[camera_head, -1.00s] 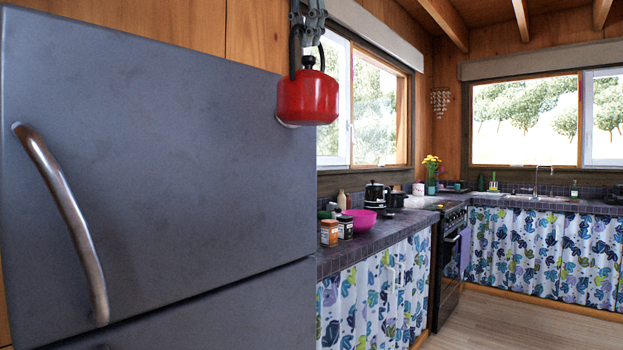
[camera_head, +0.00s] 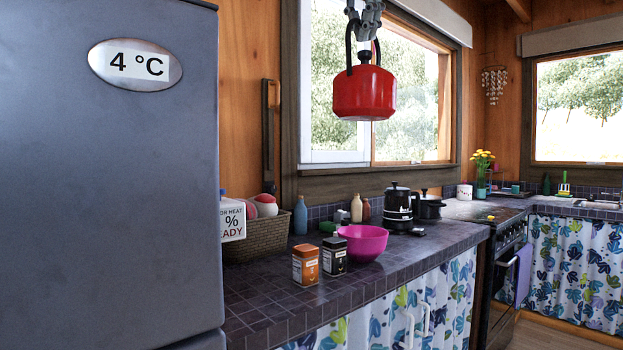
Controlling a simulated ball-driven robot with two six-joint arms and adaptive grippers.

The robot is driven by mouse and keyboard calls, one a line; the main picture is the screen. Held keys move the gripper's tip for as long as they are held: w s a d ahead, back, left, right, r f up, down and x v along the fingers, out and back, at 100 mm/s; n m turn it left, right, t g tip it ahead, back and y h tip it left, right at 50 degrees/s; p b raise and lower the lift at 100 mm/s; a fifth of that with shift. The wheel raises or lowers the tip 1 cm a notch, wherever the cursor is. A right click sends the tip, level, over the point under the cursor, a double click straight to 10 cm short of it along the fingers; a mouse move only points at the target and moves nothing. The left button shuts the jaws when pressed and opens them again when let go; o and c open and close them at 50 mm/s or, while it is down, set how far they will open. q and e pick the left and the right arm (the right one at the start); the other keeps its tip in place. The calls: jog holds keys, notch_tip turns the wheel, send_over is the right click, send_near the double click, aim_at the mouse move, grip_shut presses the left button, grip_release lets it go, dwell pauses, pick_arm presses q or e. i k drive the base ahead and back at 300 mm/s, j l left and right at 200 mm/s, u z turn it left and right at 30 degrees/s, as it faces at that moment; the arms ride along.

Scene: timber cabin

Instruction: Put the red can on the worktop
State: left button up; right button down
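The red can (camera_head: 365,95), a kettle-like vessel with a black lid knob and a black arched handle, hangs upright in the air in front of the window. My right gripper (camera_head: 365,18), at the top edge, is shut on its handle; the fingertips partly hide the handle's top. The worktop (camera_head: 410,252) is dark and tiled, running from the fridge to the stove. The can appears above it in the picture, clearly apart from its surface. My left gripper is not in view.
The grey fridge (camera_head: 110,200) fills the left. On the worktop are a wicker basket (camera_head: 258,238), an orange tin (camera_head: 306,265), a black tin (camera_head: 334,256), a pink bowl (camera_head: 363,242), bottles and a black kettle (camera_head: 398,207). The front strip right of the bowl is bare.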

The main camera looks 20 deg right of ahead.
aim_at(256, 295)
jog(key=i+l+u, duration=0.1)
jog(key=l, duration=0.2)
jog(key=i+l+u, duration=0.1)
jog(key=l, duration=0.25)
jog(key=i+l+u, duration=0.1)
jog(key=l, duration=0.25)
jog(key=i+l+u, duration=0.1)
jog(key=l, duration=0.25)
jog(key=i, duration=0.05)
